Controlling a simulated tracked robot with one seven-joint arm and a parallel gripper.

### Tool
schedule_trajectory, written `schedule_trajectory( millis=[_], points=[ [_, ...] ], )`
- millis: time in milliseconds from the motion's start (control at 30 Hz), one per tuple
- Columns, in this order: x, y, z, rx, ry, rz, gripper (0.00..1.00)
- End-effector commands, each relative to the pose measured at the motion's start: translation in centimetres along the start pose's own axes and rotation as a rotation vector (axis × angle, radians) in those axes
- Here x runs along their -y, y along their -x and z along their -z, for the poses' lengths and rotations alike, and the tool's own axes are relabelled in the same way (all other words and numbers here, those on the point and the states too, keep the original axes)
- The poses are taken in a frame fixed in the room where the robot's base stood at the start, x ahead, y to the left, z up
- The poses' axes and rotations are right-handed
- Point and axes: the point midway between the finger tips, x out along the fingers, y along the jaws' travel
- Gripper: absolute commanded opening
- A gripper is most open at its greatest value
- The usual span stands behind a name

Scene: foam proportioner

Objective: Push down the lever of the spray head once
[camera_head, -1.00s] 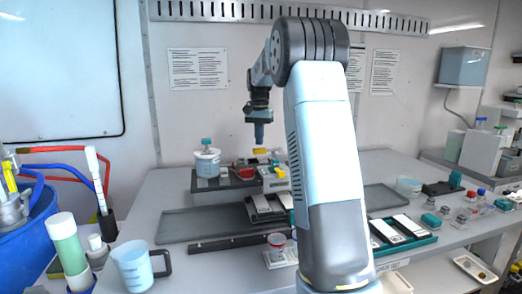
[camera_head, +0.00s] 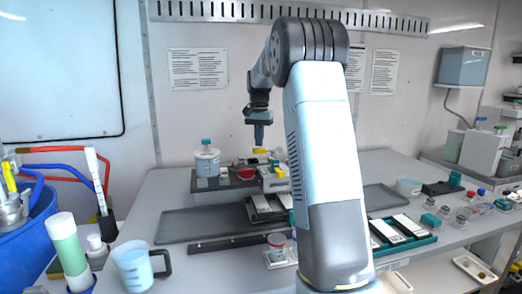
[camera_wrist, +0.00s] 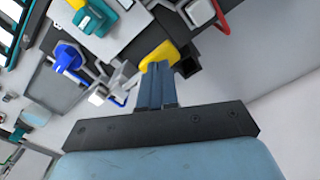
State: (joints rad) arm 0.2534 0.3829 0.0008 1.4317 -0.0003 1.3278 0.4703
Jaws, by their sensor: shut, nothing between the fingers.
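My gripper (camera_head: 259,143) points straight down with its fingers shut and empty, above the back of the bench. Just under its tips, a small yellow piece (camera_head: 260,151) shows, which looks like the lever of the spray head. In the wrist view, my gripper (camera_wrist: 157,72) ends right at a yellow part (camera_wrist: 159,54), whose near side is hidden by the fingers. I cannot tell whether the tips touch it. The body of the spray head below it is not clearly visible.
A clear bottle with a teal cap (camera_head: 207,160) stands left of my gripper on a dark raised shelf (camera_head: 224,185). A measuring jug (camera_head: 134,268) stands at the front left. A teal tray (camera_head: 384,247) lies right of my arm. The wall is close behind.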

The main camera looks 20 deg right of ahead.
Motion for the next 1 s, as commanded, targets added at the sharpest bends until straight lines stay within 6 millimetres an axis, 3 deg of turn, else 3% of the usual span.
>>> schedule_trajectory(
  millis=[1000],
  points=[
    [0.0, -3.3, 0.0, 0.000, 0.000, 0.000, 0.00]
  ],
)
